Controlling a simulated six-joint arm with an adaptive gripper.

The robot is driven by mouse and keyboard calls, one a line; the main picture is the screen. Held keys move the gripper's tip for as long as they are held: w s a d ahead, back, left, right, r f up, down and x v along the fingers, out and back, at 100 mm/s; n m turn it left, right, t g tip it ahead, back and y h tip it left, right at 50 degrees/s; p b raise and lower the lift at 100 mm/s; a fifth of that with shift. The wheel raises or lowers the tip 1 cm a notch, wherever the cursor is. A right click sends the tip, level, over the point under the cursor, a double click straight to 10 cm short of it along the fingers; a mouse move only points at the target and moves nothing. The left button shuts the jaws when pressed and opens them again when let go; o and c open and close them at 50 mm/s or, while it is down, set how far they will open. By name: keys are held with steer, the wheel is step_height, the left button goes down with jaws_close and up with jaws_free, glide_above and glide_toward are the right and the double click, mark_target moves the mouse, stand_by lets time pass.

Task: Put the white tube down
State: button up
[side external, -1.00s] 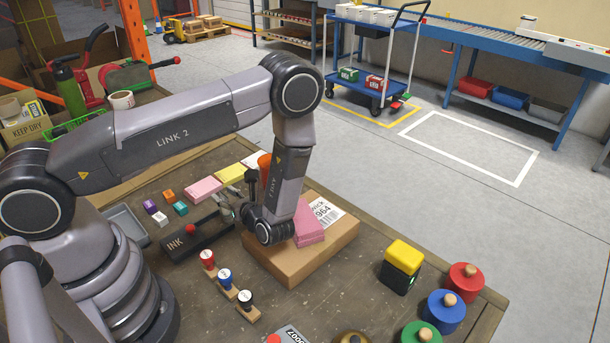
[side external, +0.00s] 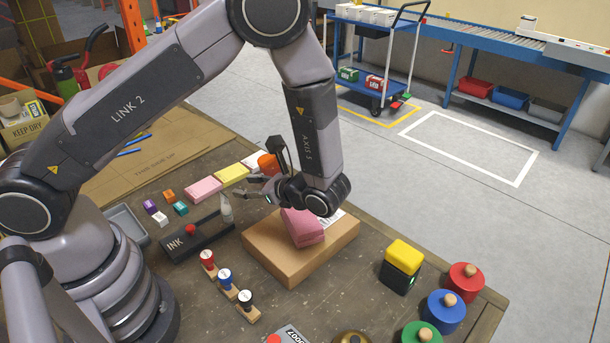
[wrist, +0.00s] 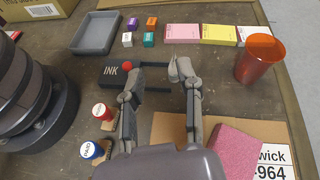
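A pale shape at the right fingertip could be the finger pad or the tube; I cannot tell which.
A cardboard box (side external: 280,262) with a pink block (side external: 303,227) on it lies under my wrist. An orange cup (wrist: 260,58) stands behind. Sticky-note pads (side external: 204,189), small cubes (side external: 169,195), a grey tray (side external: 128,225) and stamps (side external: 225,278) surround the INK block.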

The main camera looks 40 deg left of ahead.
steer(key=s+r+n+t+h, duration=0.2)
steer(key=s+r+n+h, duration=0.2)
steer(key=r, duration=0.4)
steer(key=s+a+r+n+t+h, duration=0.1)
steer(key=s+r+n+t+h, duration=0.2)
steer(key=r, duration=0.6)
steer(key=s+r+n+t+h, duration=0.2)
steer(key=s+r+n+h, duration=0.4)
steer(key=s+r+n, duration=0.1)
steer(key=shift+s+a+r, duration=0.25)
steer(key=shift+s+r, duration=0.4)
